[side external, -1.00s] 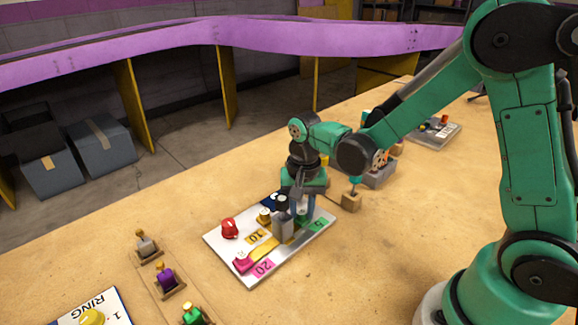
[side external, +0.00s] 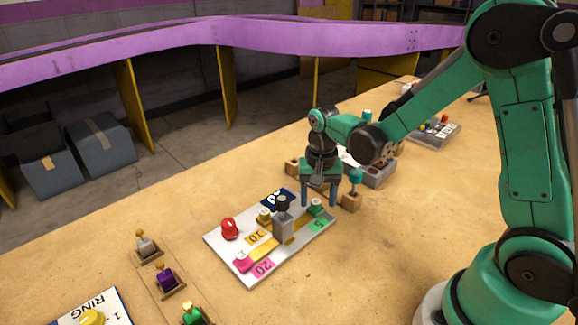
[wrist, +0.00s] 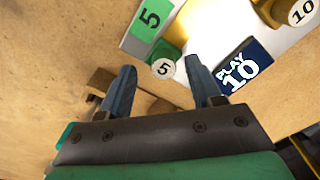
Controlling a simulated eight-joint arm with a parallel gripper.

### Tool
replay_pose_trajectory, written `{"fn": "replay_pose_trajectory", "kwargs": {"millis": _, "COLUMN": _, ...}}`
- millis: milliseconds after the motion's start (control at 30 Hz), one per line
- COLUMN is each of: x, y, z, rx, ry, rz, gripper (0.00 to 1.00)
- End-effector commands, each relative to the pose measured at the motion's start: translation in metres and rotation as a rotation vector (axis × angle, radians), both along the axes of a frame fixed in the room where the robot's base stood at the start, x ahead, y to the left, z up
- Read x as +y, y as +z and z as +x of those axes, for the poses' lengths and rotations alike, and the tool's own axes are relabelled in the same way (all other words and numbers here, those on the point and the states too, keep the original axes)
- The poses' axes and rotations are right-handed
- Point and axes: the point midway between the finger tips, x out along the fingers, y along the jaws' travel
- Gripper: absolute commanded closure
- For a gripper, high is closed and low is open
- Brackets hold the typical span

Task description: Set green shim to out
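The green shim (side external: 316,207) sits at the right end of the white slot board (side external: 222,247), beside the green label 5 (side external: 318,224). In the wrist view the green shim (wrist: 163,60) shows a round white cap marked 5, at the board's edge. My gripper (side external: 318,202) is over that end, its fingers pointing down. In the wrist view my gripper (wrist: 162,68) is open, with the shim in line between its fingertips. I see nothing held. Whether the fingers are level with the shim or above it, I cannot tell.
A wooden block with a teal knob (side external: 352,196) stands close to my gripper's right. Open table lies in front of the board.

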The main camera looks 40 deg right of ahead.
Motion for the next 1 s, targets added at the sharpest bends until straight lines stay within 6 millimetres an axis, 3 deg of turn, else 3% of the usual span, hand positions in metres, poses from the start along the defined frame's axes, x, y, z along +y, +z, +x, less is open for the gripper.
{"fn": "replay_pose_trajectory", "kwargs": {"millis": 233, "x": 0.001, "y": 0.006, "z": 0.000, "rx": 0.001, "ry": 0.001, "rz": 0.002, "gripper": 0.42}}
{"fn": "replay_pose_trajectory", "kwargs": {"millis": 633, "x": 0.000, "y": 0.052, "z": 0.000, "rx": 0.000, "ry": 0.000, "rz": 0.000, "gripper": 0.42}}
{"fn": "replay_pose_trajectory", "kwargs": {"millis": 1000, "x": 0.000, "y": 0.056, "z": 0.000, "rx": 0.000, "ry": 0.001, "rz": 0.000, "gripper": 0.42}}
